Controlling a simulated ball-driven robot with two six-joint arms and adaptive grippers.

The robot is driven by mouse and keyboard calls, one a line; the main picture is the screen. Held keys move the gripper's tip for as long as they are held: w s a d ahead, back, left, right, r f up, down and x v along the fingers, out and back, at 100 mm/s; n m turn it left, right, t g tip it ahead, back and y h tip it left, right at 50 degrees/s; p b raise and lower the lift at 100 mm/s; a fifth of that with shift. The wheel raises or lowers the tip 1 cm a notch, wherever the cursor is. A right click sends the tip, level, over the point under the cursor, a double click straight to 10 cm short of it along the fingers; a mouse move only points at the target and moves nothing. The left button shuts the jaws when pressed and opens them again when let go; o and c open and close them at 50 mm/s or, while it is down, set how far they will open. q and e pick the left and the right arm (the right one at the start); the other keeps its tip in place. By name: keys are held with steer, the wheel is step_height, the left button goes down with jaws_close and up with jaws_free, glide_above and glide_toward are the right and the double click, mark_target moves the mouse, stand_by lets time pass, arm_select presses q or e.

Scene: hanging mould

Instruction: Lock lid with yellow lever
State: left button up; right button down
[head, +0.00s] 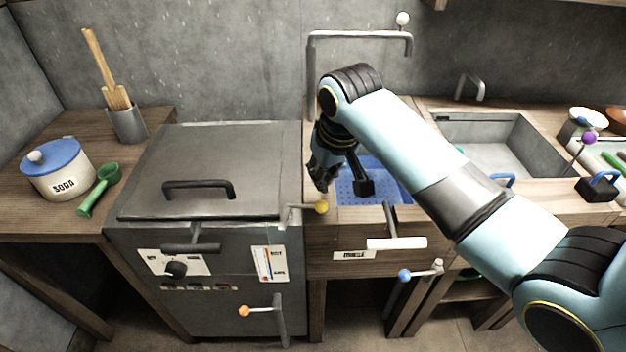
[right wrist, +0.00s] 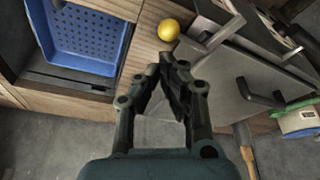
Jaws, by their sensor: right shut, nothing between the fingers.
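The grey metal lid (head: 215,155) with a black bar handle (head: 198,188) lies flat on the machine. A lever with a yellow ball (head: 321,207) sits at the lid's front right corner, its grey arm reaching right over the wooden counter front. The yellow ball (right wrist: 169,29) also shows in the right wrist view, beyond the fingertips. My right gripper (head: 322,183) is just above and behind the ball in the head view, apart from it. Its fingers (right wrist: 163,62) are shut and empty. My left gripper is not in view.
A blue perforated basket (head: 362,190) sits right of my gripper, with a faucet (head: 360,35) behind. Below are a white handle (head: 397,244), a blue-ball lever (head: 405,275) and an orange-ball lever (head: 244,311). A soda jar (head: 57,172) stands left.

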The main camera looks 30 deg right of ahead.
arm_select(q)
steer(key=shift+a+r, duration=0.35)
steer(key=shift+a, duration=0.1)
arm_select(e)
steer(key=w+r, duration=0.3)
steer(key=shift+w+r, duration=0.15)
steer(key=shift+w, duration=0.15)
steer(key=x, duration=0.9)
steer(key=shift+a+f+b, duration=0.1)
steer(key=shift+f+b, duration=0.2)
steer(key=shift+b, duration=0.05)
steer(key=shift+s+f+p, duration=0.2)
steer(key=shift+s+p, duration=0.05)
steer(key=shift+p, duration=0.1)
steer(key=s, duration=0.1)
steer(key=s+r+p, duration=0.1)
steer(key=shift+s+a, duration=0.25)
steer(key=shift+s, duration=0.15)
steer(key=shift+s+f+p, duration=0.1)
steer(key=shift+s+p, duration=0.1)
steer(key=shift+p, duration=0.1)
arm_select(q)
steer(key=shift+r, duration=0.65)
